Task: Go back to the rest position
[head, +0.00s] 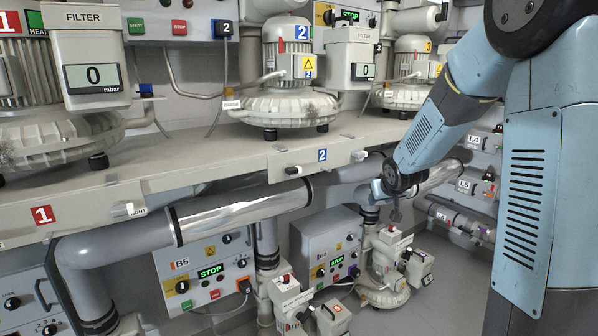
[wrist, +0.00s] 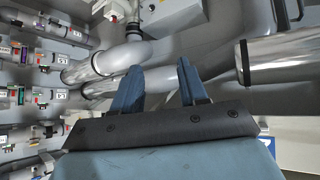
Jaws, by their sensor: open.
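My gripper (wrist: 159,70) shows in the wrist view with its two blue fingers apart and nothing between them. Grey and shiny metal pipes (wrist: 205,75) lie behind the fingers; I cannot tell how far off. In the head view my blue arm comes down along the right side, and its lower link ends beside the pipes under the shelf. The gripper is hard to make out there, and its fingers are not clear.
A long shelf (head: 225,168) carries several blowers, one marked 2 (head: 285,105), and filter boxes, one reading 0 (head: 95,78). Below are thick pipes (head: 245,212), a B5 control box (head: 205,270) and a small blower (head: 385,285). Labelled valves (head: 475,188) line the right wall. Grey floor shows low right.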

